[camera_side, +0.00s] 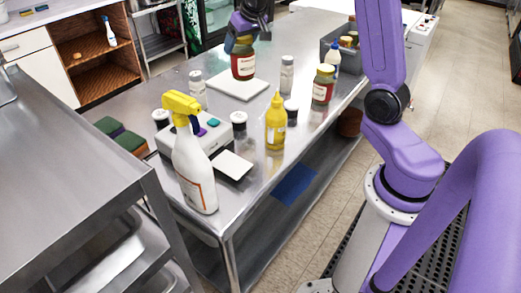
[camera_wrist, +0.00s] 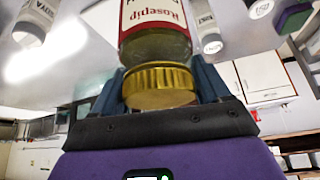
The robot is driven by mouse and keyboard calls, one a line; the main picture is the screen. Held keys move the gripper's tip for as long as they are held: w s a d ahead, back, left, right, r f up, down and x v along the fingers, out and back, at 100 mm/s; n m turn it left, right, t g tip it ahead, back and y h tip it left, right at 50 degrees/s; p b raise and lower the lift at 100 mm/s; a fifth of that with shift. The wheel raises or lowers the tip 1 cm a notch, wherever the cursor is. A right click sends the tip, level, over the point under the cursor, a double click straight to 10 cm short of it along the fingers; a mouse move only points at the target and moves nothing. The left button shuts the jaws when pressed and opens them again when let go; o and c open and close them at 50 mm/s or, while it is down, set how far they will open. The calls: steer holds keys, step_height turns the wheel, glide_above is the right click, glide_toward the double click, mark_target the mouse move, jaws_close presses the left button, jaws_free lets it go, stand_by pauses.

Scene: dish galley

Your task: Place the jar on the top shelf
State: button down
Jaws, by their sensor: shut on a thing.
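A glass jar with a gold lid and a red-and-white label reading "Rosehip" (camera_wrist: 155,45) is between my gripper's fingers. The gripper (camera_wrist: 162,88) is shut on it at the lid end. In the side view the jar (camera_side: 243,65) hangs upright below my gripper (camera_side: 243,42), over the back edge of a white board (camera_side: 238,88) on the steel table. I cannot tell whether its base touches the board. An open wooden cabinet (camera_side: 97,50) at the back left has an upper and a lower shelf; a white bottle (camera_side: 109,32) stands on the upper one.
A second jar (camera_side: 323,85), a yellow bottle (camera_side: 276,122), a spray bottle (camera_side: 193,165), several shakers (camera_side: 287,72) and a grey device (camera_side: 185,142) stand on the table. A grey bin (camera_side: 340,45) is at the back right. A steel counter (camera_side: 70,160) fills the left foreground.

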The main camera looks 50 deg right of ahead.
steer(key=s+a+r+n+y, duration=0.1)
steer(key=s+a+r+n, duration=0.15)
steer(key=a+r, duration=0.3)
steer(key=w+d+m+h, duration=0.1)
steer(key=w+d+m, duration=0.15)
steer(key=d, duration=0.55)
steer(key=w+d+m+h, duration=0.2)
steer(key=d+m, duration=0.2)
steer(key=d, duration=0.4)
steer(key=s+d+m+g+h, duration=0.15)
steer(key=d+m, duration=0.25)
steer(key=d, duration=0.7)
steer(key=s+d+m+g+h, duration=0.1)
steer(key=s+d+m+g, duration=0.15)
steer(key=d, duration=0.85)
step_height(320, 180, down, 9)
steer(key=shift+s+t, duration=0.25)
steer(key=shift+t, duration=0.05)
steer(key=shift+m, duration=0.25)
step_height(320, 180, down, 10)
steer(key=shift+r, duration=0.2)
